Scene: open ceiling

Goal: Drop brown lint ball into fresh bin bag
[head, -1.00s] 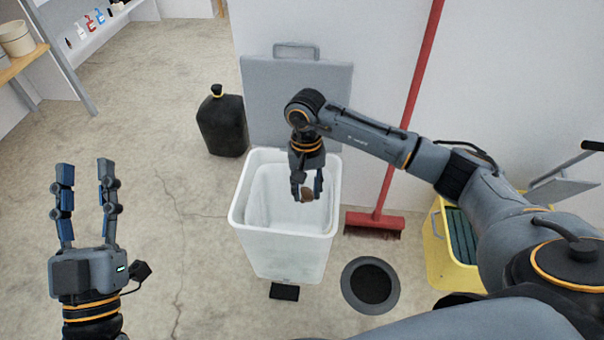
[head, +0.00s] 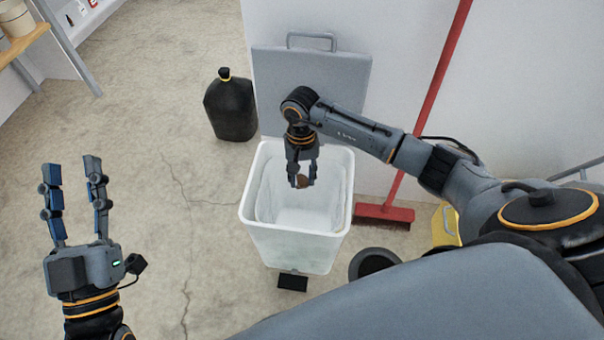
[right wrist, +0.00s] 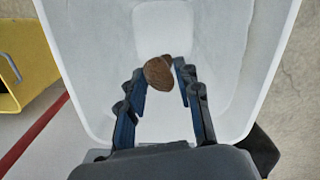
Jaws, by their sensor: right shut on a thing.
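The brown lint ball (head: 303,182) is between the fingertips of my right gripper (head: 301,181), which is shut on it. In the right wrist view the ball (right wrist: 158,73) shows at the fingertips (right wrist: 161,80), with the inside of the white bin behind it. The white bin (head: 292,250) stands open on the floor, and a pale liner (head: 268,190) shows inside it. The gripper and ball are over the bin's opening, apart from its walls. My left gripper (head: 76,168) is open and empty at the left, well away from the bin.
A grey lid panel (head: 315,85) stands up behind the bin. A black bottle-shaped container (head: 230,108) is to its left. A red broom (head: 384,213), a dark round container (head: 373,262) and a yellow bucket (head: 444,225) are to its right. The floor at left is clear.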

